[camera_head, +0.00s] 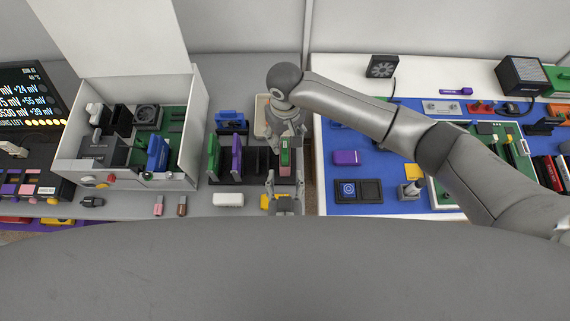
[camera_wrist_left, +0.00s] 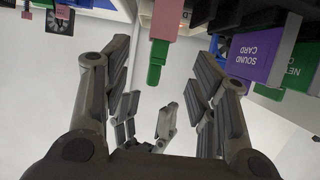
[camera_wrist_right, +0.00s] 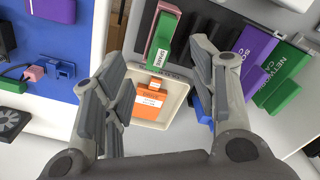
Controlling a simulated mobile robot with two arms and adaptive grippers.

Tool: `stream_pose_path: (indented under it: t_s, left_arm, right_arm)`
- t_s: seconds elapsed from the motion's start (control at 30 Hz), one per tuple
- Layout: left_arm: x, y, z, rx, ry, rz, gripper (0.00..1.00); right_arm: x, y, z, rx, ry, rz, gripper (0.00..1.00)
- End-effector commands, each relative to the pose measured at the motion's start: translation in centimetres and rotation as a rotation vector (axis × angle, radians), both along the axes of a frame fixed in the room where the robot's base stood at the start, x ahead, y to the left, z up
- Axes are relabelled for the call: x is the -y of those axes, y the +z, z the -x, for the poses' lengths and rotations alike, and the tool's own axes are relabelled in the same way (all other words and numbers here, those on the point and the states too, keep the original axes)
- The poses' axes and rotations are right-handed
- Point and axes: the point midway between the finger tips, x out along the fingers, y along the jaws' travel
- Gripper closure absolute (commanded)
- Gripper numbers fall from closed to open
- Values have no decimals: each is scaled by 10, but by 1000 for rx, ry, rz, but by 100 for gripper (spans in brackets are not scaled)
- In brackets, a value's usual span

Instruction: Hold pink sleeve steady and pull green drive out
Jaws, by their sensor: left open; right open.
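The green drive (camera_head: 285,156) sits in the pink sleeve (camera_head: 284,170) at the right end of the dark card rack. In the right wrist view the drive (camera_wrist_right: 162,42) carries a SPARE label, with a pink strip beside it. In the left wrist view the green end (camera_wrist_left: 157,58) sticks out of the pink sleeve (camera_wrist_left: 165,18). My left gripper (camera_head: 284,180) is open on the near side, its fingers apart to either side of the sleeve. My right gripper (camera_head: 288,138) is open on the far side, close to the drive's green end. Contact cannot be told.
A purple sound card (camera_wrist_right: 252,45) and a green network card (camera_wrist_right: 283,78) stand left of the drive in the head view. A beige tray (camera_wrist_right: 180,107) with an orange item (camera_wrist_right: 148,102) lies behind. An open white PC case (camera_head: 190,105) stands left, a blue mat (camera_head: 345,180) right.

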Motion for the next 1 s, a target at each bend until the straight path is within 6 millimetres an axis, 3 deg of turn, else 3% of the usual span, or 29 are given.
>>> stream_pose_path:
  t_s: [0.5, 0.7, 1.0]
  left_arm:
    - [1, -34, -83, -2, 0, -1, 46]
    - [0, -41, -98, -2, -1, -2, 46]
    - [0, -43, -102, -3, 0, 0, 46]
  right_arm:
    - [0, 0, 0, 0, 0, 0, 46]
    - [0, 0, 0, 0, 0, 0, 46]
    - [0, 0, 0, 0, 0, 0, 46]
